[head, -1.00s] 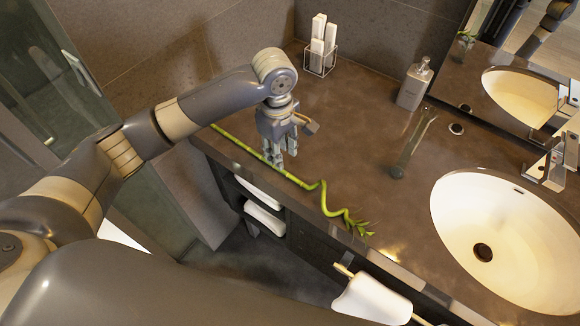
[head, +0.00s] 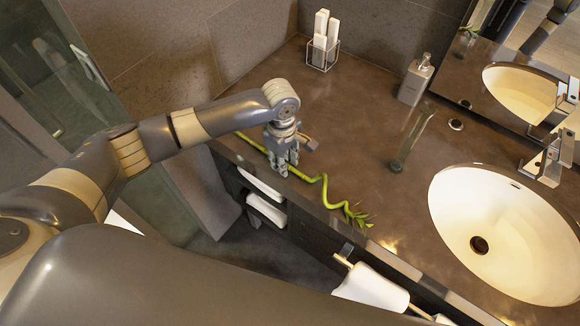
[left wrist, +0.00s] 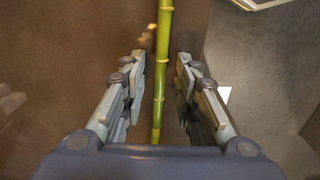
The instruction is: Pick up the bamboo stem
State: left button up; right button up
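The green bamboo stem (head: 308,179) lies along the front edge of the brown vanity counter, its curly leafy end toward the right. My left gripper (head: 283,168) points down over the straight part of the stem. In the left wrist view the stem (left wrist: 161,75) runs lengthwise between the two fingers of my left gripper (left wrist: 160,92). The fingers are apart, with a gap on each side of the stem. My right gripper is not in view.
A soap dispenser (head: 415,80) and a wire holder with white rolls (head: 322,48) stand at the back. The white sink (head: 500,220) is at right. A white towel (head: 372,288) hangs below the counter's front edge.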

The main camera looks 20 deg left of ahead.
pick_arm(q)
grip_shut()
jog(key=shift+r, duration=0.1)
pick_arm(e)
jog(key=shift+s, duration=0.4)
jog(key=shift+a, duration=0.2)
